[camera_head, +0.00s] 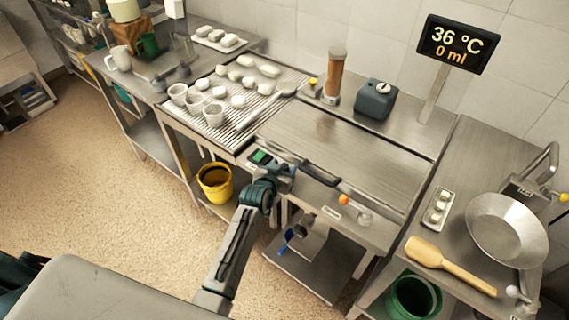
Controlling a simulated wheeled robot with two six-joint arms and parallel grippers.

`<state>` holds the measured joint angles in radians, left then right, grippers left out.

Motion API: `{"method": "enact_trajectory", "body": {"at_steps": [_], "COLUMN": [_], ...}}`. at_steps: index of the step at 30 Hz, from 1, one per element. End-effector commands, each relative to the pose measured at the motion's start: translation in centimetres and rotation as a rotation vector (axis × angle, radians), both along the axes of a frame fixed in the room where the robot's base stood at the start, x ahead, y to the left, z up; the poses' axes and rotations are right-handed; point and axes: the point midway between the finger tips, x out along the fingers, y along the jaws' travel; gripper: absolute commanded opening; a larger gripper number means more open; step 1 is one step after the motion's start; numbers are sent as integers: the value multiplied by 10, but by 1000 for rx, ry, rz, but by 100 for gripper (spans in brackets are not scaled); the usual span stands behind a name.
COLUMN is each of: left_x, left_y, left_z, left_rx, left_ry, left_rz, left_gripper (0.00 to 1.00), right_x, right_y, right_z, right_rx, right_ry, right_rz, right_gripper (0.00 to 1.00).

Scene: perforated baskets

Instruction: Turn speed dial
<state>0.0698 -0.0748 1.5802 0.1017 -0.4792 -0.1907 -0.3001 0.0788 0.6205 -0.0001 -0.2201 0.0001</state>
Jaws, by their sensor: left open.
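My left gripper (284,172) reaches up from the bottom of the head view to the front edge of the metal counter. It is open, beside a small control panel with a green display (262,157). No speed dial can be clearly made out; my gripper covers part of the panel, and I cannot tell whether its fingers touch anything. An orange round knob (343,199) sits on the counter front to the right of my gripper. My right gripper is not in view.
A ribbed drainer with white cups (214,115) lies behind my gripper. A metal pan (507,230) and wooden paddle (450,266) lie on the right counter. The middle counter is mostly clear.

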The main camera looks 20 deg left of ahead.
Motion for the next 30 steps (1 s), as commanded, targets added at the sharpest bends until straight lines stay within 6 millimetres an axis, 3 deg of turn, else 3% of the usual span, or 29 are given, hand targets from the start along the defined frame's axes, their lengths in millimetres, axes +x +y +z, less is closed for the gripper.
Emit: {"method": "enact_trajectory", "body": {"at_steps": [6, 15, 22, 30], "left_x": [13, 14, 14, 14], "left_y": [-1, -1, -1, -1], "left_z": [-5, -6, -6, -7], "left_rx": [0, 0, 0, 0], "left_ry": [0, 0, 0, 0], "left_rz": [0, 0, 0, -13], "left_gripper": [50, 50, 7, 6], "right_x": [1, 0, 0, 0], "right_y": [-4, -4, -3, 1], "right_z": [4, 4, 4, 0], "right_rx": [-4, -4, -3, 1], "right_ry": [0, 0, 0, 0], "right_rz": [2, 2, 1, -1], "right_gripper": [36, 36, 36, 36]}}
